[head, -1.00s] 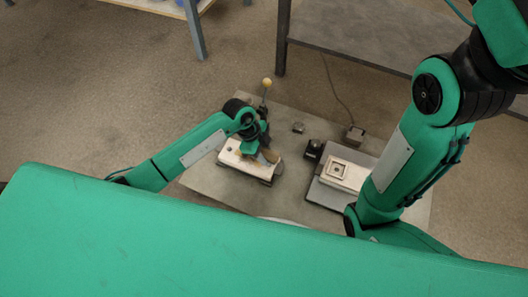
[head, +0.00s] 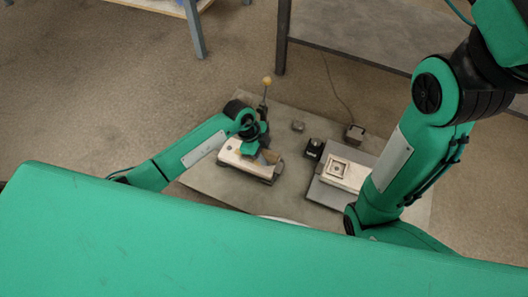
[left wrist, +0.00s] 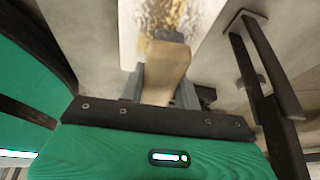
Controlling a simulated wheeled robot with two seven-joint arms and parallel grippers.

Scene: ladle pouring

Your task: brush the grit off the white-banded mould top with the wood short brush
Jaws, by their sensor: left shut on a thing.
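My left gripper (head: 262,153) is shut on the wood short brush. In the left wrist view, the brush's pale wooden handle (left wrist: 165,72) sits between the fingers (left wrist: 160,88) and points away to the mould. A pale-topped mould (head: 232,156) lies under the gripper in the head view. Its light face (left wrist: 133,35) shows in the left wrist view, with golden-brown grit (left wrist: 182,14) scattered just beyond the brush. The brush's far end is close over the face; I cannot tell whether it touches. No white band can be made out. My right gripper is not in view.
A dark bar handle (left wrist: 262,70) stands beside the mould. A small black box (head: 314,149) and a yellow-knobbed rod (head: 266,82) stand nearby.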

